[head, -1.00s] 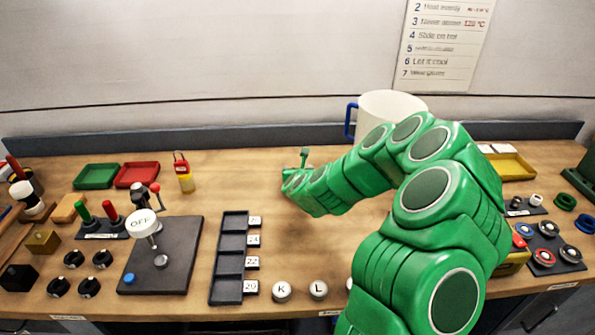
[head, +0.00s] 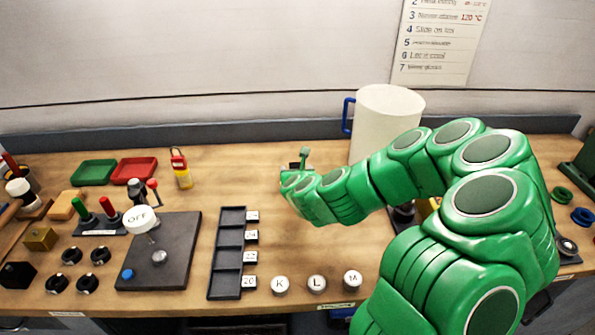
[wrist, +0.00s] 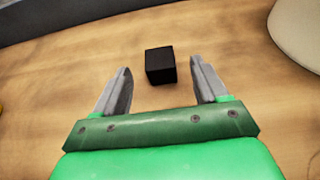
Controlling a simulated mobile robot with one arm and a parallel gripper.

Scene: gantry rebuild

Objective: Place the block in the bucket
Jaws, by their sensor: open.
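A small black block (wrist: 160,66) lies on the wooden bench in the wrist view, ahead of my gripper and between the lines of its two fingers. My gripper (wrist: 161,80) is open with nothing between its fingers. In the head view my gripper (head: 303,161) is low over the middle back of the bench, and a small dark patch by it may be the block. The white bucket (head: 385,112) with a blue handle stands behind my arm, right of the gripper. Part of it shows at the upper right of the wrist view (wrist: 301,32).
A dark compartment tray (head: 230,253) and white lettered knobs (head: 316,284) are at the front. A panel with an OFF knob (head: 160,257) stands left.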

